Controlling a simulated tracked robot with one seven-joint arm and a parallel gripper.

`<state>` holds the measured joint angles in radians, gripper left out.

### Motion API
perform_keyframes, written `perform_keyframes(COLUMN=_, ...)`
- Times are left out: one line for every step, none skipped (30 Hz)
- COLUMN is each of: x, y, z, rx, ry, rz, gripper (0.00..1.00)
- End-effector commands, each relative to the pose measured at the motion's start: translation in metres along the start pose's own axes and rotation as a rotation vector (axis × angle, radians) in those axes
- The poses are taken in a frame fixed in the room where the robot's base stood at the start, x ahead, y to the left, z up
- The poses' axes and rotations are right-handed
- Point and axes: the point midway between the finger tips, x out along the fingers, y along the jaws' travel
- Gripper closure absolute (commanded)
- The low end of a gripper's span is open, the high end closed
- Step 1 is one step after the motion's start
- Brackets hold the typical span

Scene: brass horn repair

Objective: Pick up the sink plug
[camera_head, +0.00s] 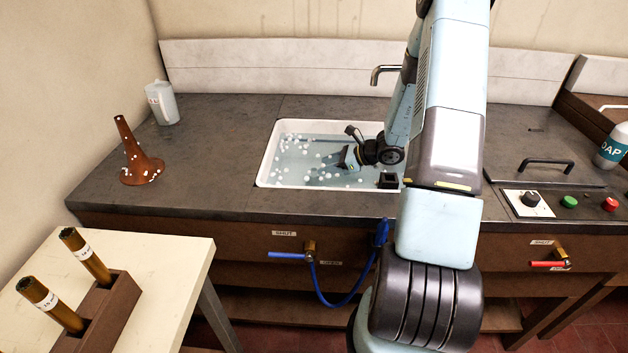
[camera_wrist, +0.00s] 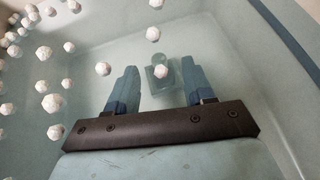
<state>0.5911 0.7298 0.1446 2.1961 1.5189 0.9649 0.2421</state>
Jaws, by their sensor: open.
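In the wrist view, a pale grey-green thing that looks like the sink plug (camera_wrist: 160,77) lies on the sink floor, seen through the water. It has a blocky body, and a rounded knob (camera_wrist: 153,34) shows just beyond it. My gripper (camera_wrist: 159,65) is open, its two blue fingers on either side of the plug in the picture. Nothing is held, and I cannot tell whether a finger touches it. In the head view my gripper (camera_head: 348,157) reaches down into the white sink (camera_head: 265,168). The plug cannot be made out there.
White foam balls (camera_wrist: 53,103) float mostly on the left. The sink wall (camera_wrist: 290,45) is close on the right. A tap (camera_head: 384,70) stands behind the sink, and a small black block (camera_head: 388,181) sits at its near rim. A brown cone (camera_head: 138,160) stands left on the counter.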

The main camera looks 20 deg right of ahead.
Motion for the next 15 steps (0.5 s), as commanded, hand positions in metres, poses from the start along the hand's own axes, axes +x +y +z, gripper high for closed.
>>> perform_keyframes(x=0.001, y=-0.002, z=-0.003, rx=0.013, ry=-0.003, rz=-0.006, gripper=0.47)
perform_keyframes(x=0.002, y=-0.002, z=-0.004, rx=0.018, ry=-0.004, rz=-0.008, gripper=0.47)
perform_keyframes(x=0.004, y=-0.002, z=-0.005, rx=0.022, ry=-0.005, rz=-0.009, gripper=0.47)
perform_keyframes(x=0.006, y=-0.002, z=-0.006, rx=0.023, ry=-0.006, rz=-0.009, gripper=0.47)
perform_keyframes(x=0.009, y=-0.002, z=-0.006, rx=0.024, ry=-0.006, rz=-0.009, gripper=0.47)
perform_keyframes(x=0.012, y=-0.002, z=-0.005, rx=0.024, ry=-0.006, rz=-0.009, gripper=0.47)
perform_keyframes(x=0.015, y=-0.002, z=-0.005, rx=0.024, ry=-0.006, rz=-0.009, gripper=0.47)
perform_keyframes(x=0.018, y=-0.002, z=-0.005, rx=0.023, ry=-0.006, rz=-0.009, gripper=0.47)
perform_keyframes(x=0.021, y=-0.002, z=-0.005, rx=0.023, ry=-0.006, rz=-0.009, gripper=0.47)
perform_keyframes(x=0.024, y=-0.002, z=-0.005, rx=0.023, ry=-0.005, rz=-0.009, gripper=0.47)
perform_keyframes(x=0.026, y=-0.002, z=-0.006, rx=0.023, ry=-0.005, rz=-0.01, gripper=0.47)
perform_keyframes(x=0.029, y=-0.002, z=-0.006, rx=0.023, ry=-0.005, rz=-0.01, gripper=0.47)
perform_keyframes(x=0.032, y=-0.001, z=-0.006, rx=0.022, ry=-0.005, rz=-0.01, gripper=0.47)
perform_keyframes(x=0.036, y=-0.001, z=-0.006, rx=0.022, ry=-0.005, rz=-0.008, gripper=0.47)
perform_keyframes(x=0.042, y=0.001, z=-0.006, rx=0.022, ry=-0.005, rz=-0.007, gripper=0.47)
